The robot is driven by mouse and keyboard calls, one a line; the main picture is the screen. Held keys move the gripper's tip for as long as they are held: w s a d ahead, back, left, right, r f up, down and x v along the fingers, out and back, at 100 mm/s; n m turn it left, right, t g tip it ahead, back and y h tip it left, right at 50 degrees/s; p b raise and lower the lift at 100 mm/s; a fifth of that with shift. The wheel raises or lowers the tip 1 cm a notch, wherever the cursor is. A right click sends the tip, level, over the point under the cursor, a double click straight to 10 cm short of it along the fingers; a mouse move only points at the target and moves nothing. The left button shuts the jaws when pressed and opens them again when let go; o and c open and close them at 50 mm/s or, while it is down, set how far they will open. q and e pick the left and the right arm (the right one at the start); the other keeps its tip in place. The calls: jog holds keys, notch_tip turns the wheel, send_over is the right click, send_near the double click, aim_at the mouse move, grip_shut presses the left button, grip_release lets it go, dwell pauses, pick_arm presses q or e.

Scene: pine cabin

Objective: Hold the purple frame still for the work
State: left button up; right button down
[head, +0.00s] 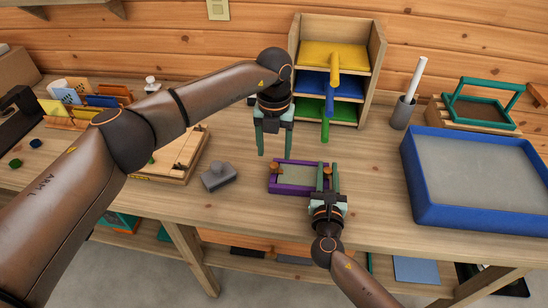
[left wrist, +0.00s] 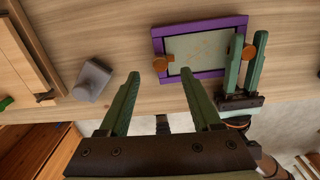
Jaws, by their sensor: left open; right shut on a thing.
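The purple frame (head: 288,190) lies on the workbench with a pale panel inside and a wooden knob at its left and right sides. It also shows in the left wrist view (left wrist: 203,29). My right gripper (head: 328,174) is shut on the frame's right side, with its fingers by the right knob (left wrist: 249,53); the exact contact is partly hidden. My left gripper (head: 274,148) is open and empty, above the bench behind and left of the frame. Its two fingers (left wrist: 160,74) show apart in the left wrist view, with nothing between them.
A grey block with a handle (head: 217,177) stands left of the frame. A wooden board (head: 180,160) lies further left. A shelf with yellow, blue and green trays (head: 333,70) stands behind. A large blue tray (head: 425,190) is at right. Bare bench lies around the frame.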

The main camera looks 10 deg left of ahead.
pick_arm(q)
notch_tip(320, 180, up, 8)
jog(key=shift+f, duration=0.15)
pick_arm(e)
jog(key=c, duration=0.6)
grip_release()
jog(key=shift+o, duration=0.2)
